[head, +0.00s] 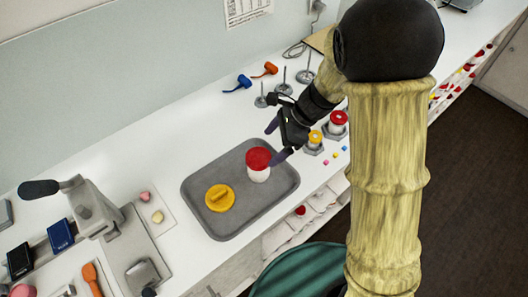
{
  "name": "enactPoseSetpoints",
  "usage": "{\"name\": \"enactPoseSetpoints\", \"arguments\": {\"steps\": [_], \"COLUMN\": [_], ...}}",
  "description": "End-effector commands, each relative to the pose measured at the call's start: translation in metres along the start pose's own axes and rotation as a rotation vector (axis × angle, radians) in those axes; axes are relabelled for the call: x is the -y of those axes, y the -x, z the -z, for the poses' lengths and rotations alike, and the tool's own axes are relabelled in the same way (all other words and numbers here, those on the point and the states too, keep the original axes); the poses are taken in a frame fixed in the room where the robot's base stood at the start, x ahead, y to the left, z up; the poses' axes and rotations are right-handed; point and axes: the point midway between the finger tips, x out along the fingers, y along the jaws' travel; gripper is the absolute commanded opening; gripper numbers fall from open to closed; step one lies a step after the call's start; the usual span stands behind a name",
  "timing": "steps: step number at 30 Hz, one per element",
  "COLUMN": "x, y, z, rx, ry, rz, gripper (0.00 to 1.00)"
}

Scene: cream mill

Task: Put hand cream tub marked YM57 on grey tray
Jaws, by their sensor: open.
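The grey tray (192,190) lies on the white counter. A white tub with a red lid (258,170) stands upright on the tray, right of its middle. A round yellow object with a raised bar on top (219,198) also lies on the tray, to the left of that tub. My gripper (275,144) is open and empty just above and to the right of the red-lidded tub, its dark fingers spread. Whether it touches the tub is hard to tell. No marking YM57 is readable on any tub.
A yellow-lidded tub (315,138) and a red-lidded tub (338,122) stand on grey bases right of my gripper. Metal stands (284,86) and blue (238,83) and orange (265,69) tools are behind. A grey lever press (90,208) stands left.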

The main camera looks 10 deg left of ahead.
Motion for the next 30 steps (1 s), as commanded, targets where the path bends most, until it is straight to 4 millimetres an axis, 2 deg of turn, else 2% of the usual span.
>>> {"name": "enactPoseSetpoints", "arguments": {"steps": [3, 6, 30], "x": [0.001, 0.001, 0.001], "y": [0.017, 0.023, 0.024], "z": [0.000, 0.000, 0.000], "rx": [0.001, 0.000, 0.002], "ry": [0.002, 0.001, -0.011], "rz": [0.003, 0.002, 0.007], "gripper": [0.88, 0.88, 0.88]}}
